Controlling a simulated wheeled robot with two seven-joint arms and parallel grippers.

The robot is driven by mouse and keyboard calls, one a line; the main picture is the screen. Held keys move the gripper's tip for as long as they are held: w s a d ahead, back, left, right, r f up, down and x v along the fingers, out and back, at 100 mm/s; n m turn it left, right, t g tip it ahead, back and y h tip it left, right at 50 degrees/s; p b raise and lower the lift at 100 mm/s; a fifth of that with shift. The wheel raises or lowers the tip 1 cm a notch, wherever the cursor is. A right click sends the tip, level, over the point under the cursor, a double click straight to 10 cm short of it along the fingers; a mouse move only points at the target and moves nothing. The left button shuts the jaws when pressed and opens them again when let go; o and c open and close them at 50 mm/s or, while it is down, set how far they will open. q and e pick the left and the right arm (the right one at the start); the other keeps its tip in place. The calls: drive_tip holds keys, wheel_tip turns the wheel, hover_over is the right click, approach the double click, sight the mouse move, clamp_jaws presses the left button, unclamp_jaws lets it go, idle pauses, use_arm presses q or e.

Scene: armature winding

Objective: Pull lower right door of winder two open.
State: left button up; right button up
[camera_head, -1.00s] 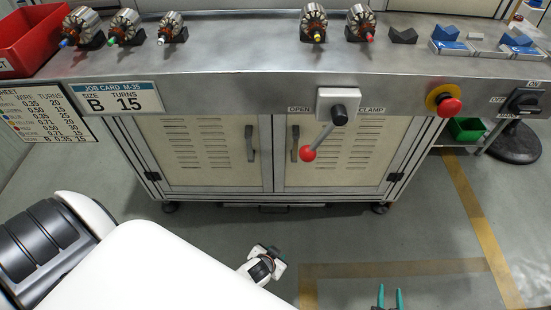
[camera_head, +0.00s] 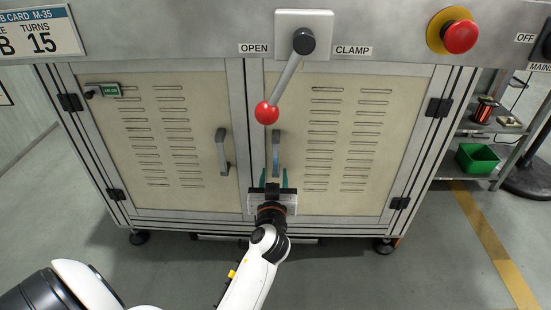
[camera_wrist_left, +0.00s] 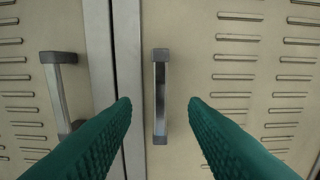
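The lower right door (camera_head: 345,145) of the winder is a beige slotted panel, shut flush in its frame. Its vertical grey handle (camera_head: 276,153) is near the door's left edge. My left gripper (camera_head: 276,178) is in front of this handle with its green fingers pointing at the door. In the left wrist view the handle (camera_wrist_left: 160,95) stands between the two spread fingers (camera_wrist_left: 160,108), with gaps on both sides. The fingers are open and do not visibly touch it. My right gripper is not in view.
The lower left door (camera_head: 155,140) has its own handle (camera_head: 222,152), close to my gripper's left. A clamp lever with a red ball (camera_head: 266,113) hangs above the right door's handle. A red emergency button (camera_head: 460,36) is at upper right. The floor in front is clear.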

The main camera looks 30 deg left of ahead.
sight(275, 154)
use_arm(q)
drive_tip(key=b+x, duration=0.1)
drive_tip(key=x, duration=0.9)
drive_tip(key=shift+w, duration=0.1)
clamp_jaws()
